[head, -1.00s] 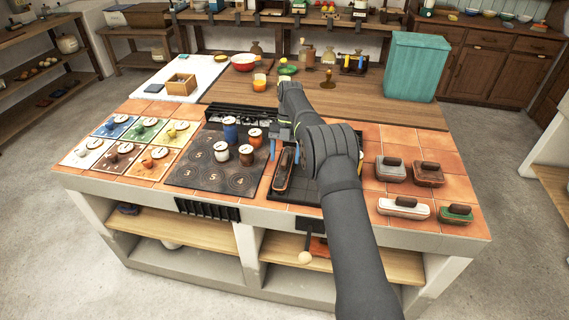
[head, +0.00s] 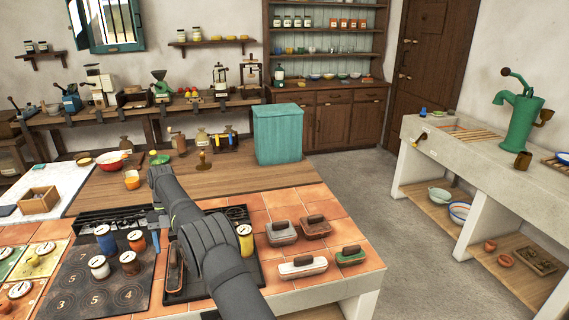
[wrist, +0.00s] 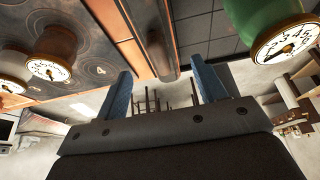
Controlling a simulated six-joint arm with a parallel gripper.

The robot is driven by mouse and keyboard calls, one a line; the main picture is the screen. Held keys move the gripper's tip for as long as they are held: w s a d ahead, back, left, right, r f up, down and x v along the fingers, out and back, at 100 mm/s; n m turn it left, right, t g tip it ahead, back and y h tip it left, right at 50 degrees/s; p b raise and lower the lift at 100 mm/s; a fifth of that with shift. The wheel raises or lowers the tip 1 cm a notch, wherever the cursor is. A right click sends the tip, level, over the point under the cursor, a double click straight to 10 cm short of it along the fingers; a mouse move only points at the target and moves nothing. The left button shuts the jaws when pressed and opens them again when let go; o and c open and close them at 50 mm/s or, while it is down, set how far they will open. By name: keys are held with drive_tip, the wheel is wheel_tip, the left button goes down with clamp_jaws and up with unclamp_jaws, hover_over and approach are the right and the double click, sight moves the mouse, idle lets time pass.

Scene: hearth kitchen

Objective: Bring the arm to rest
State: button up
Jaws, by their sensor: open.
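My gripper (wrist: 162,92) shows in the wrist view with its two blue fingers apart and nothing held between them. A dark, long-handled thing lies beyond the fingertips in that view, apart from them as far as I can tell. In the head view my arm reaches over the tiled counter (head: 284,206), and the arm hides most of the gripper. A white-lidded yellow canister (head: 245,240) stands just right of my arm. Blue (head: 106,240) and orange (head: 137,242) canisters stand to its left.
Several handled blocks, one of them white (head: 302,267), sit on the tiles at right. A teal bin (head: 278,135) stands at the counter's back. A stone sink bench (head: 440,165) with a green pump stands right.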

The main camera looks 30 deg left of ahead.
sight(173, 255)
drive_tip(key=x, duration=0.6)
drive_tip(key=shift+d, duration=0.1)
drive_tip(key=shift+s+r, duration=0.1)
drive_tip(key=shift+r, duration=1.9)
